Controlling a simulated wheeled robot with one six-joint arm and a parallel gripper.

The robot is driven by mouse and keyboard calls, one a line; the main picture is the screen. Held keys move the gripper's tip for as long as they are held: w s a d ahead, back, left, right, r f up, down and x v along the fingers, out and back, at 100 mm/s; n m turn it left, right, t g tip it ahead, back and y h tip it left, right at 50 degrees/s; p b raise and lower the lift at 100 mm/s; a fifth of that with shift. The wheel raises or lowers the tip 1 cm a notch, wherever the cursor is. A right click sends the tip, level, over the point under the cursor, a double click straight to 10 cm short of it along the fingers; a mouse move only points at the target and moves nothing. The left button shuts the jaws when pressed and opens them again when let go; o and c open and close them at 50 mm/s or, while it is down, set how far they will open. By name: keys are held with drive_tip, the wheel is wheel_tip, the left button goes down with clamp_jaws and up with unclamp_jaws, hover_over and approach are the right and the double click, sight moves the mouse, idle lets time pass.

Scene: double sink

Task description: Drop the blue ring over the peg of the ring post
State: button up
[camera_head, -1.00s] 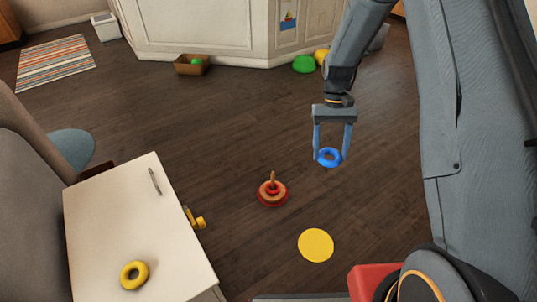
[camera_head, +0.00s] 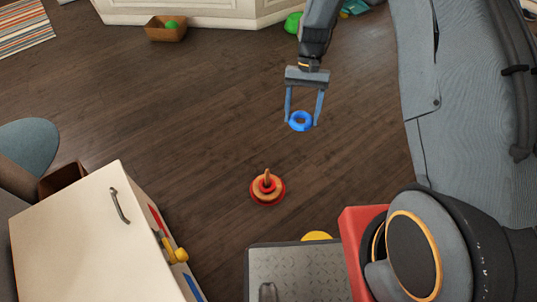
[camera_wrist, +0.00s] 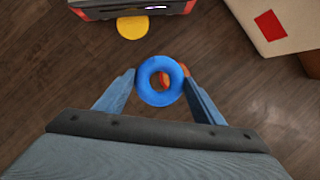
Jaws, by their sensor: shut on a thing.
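The blue ring (camera_head: 300,121) is held between the two fingertips of my gripper (camera_head: 302,120), above the floor. In the wrist view the blue ring (camera_wrist: 147,90) lies flat to the camera between the fingers of my gripper (camera_wrist: 160,77). The ring post (camera_head: 267,187) stands on the floor, with a red base, a tan ring and a short upright peg. In the head view it is below and left of the blue ring.
A white cabinet (camera_head: 80,240) with a handle stands at the lower left. A yellow disc (camera_head: 317,236) lies on the floor, partly hidden by my base. A brown box (camera_head: 166,29) with a green ball and a green object (camera_head: 293,23) are far back. Floor around the post is clear.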

drive_tip(key=a+f+m+y+b, duration=0.1)
drive_tip(key=a+f+m+b, duration=0.2)
drive_tip(key=f, duration=0.7)
drive_tip(key=s+a+f+m+t+y+b, duration=0.1)
drive_tip(key=a+f+m+b, duration=0.3)
drive_tip(key=a+f+b, duration=0.3)
wheel_tip(320, 180, down, 4)
drive_tip(key=shift+a+f+t, duration=0.2)
drive_tip(key=shift+a+t, duration=0.1)
drive_tip(key=shift+a, duration=0.05)
drive_tip(key=shift+s, duration=0.2)
drive_tip(key=shift+f+b, duration=2)
drive_tip(key=shift+f, duration=2.5)
drive_tip(key=o, duration=1.1)
drive_tip(key=shift+r, duration=0.1)
